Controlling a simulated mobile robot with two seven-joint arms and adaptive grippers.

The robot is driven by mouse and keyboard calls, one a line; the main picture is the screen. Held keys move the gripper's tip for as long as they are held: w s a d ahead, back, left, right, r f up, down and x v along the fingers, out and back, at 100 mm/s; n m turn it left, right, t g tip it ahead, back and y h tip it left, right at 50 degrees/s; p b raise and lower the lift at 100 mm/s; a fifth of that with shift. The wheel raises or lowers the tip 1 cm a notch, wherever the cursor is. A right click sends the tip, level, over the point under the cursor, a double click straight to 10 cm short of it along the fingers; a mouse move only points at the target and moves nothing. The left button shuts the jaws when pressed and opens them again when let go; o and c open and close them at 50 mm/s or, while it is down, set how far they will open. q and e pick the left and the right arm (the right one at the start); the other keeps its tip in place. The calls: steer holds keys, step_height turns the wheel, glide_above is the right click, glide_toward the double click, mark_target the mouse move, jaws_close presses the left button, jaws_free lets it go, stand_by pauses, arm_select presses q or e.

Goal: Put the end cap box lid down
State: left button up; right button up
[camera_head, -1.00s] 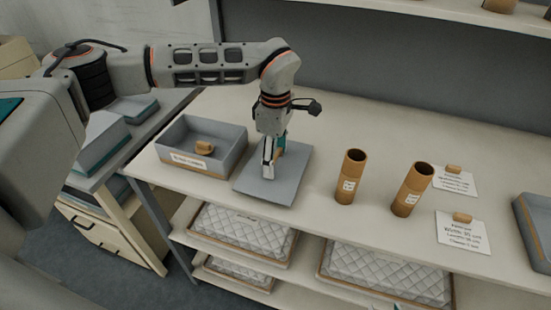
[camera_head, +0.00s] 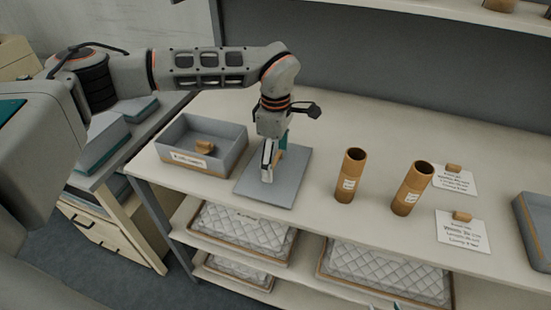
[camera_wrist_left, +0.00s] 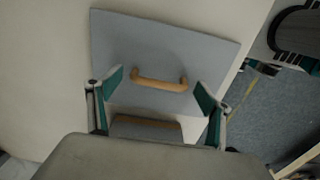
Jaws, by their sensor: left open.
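The grey end cap box lid (camera_head: 291,184) lies flat on the table, just right of the open grey end cap box (camera_head: 237,158). In the left wrist view the lid (camera_wrist_left: 200,52) shows its wooden bar handle (camera_wrist_left: 160,84) on top. My left gripper (camera_head: 269,174) points down over the lid. In the left wrist view its fingers (camera_wrist_left: 160,86) are spread wide, one at each end of the handle, with a gap on both sides. The box holds a small wooden end cap (camera_head: 204,146). Only a sliver of what may be my right gripper shows at the bottom edge of the head view.
Two upright brown tubes (camera_head: 351,175) and (camera_head: 412,188) stand right of the lid. Two label cards (camera_head: 455,180) and (camera_head: 462,231) with small wooden pieces lie further right. A grey tray (camera_head: 535,230) stands at the right edge. The table behind the lid is clear.

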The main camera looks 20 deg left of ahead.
mark_target(276, 158)
arm_select(q)
step_height(276, 158, up, 12)
steer(key=b, duration=0.1)
stand_by(0.5)
